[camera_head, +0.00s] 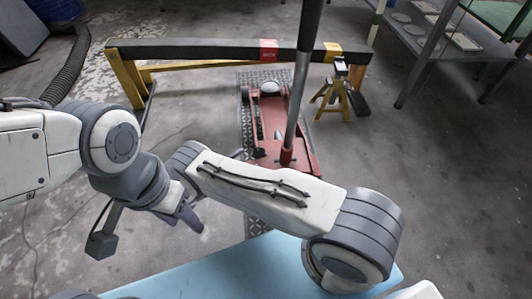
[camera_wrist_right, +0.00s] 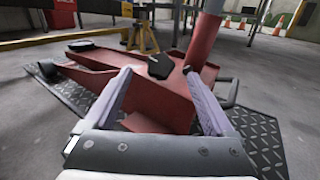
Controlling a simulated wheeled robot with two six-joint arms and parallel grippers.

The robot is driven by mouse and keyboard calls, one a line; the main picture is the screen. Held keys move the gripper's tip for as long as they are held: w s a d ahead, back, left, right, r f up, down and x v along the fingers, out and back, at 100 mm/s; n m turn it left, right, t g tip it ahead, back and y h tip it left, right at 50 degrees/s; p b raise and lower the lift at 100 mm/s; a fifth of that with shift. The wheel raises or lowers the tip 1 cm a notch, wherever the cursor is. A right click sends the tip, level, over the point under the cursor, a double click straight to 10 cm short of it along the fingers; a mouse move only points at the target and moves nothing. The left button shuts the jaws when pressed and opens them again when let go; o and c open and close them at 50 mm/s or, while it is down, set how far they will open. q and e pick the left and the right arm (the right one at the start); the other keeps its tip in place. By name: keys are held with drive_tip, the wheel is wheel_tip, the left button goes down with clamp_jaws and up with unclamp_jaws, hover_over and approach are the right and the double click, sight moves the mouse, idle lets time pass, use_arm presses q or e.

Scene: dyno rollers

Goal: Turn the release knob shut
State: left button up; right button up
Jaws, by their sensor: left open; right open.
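A red floor jack (camera_head: 268,105) with a tall grey handle (camera_head: 302,70) stands on the floor. It also fills the middle of the right wrist view (camera_wrist_right: 150,95). A black knob (camera_wrist_right: 160,67), seemingly the release knob, sits on the jack beside the handle's base; a dark knob also shows in the head view (camera_head: 258,152). My right gripper (camera_wrist_right: 157,82) is open, its fingers pointing at the jack, with the knob seen between and beyond the tips. My left gripper (camera_head: 190,216) is open and away from the jack, left of my right arm.
A dark beam (camera_head: 210,50) on yellow legs crosses behind the jack. A yellow jack stand (camera_head: 336,95) stands at the right. A metal shelf (camera_head: 440,40) is at the back right. A light blue surface (camera_head: 250,268) lies in front. The concrete floor on the right is clear.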

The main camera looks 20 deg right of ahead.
sight(264, 149)
drive_tip(key=b+x, duration=0.2)
drive_tip(key=x, duration=0.6)
drive_tip(key=shift+d+f+b, duration=0.15)
drive_tip(key=shift+d+b, duration=0.1)
drive_tip(key=shift+b, duration=0.05)
drive_tip(key=shift+x, duration=0.75)
drive_tip(key=shift+w, duration=0.1)
drive_tip(key=c, duration=1.4)
drive_tip(key=shift+o, duration=0.2)
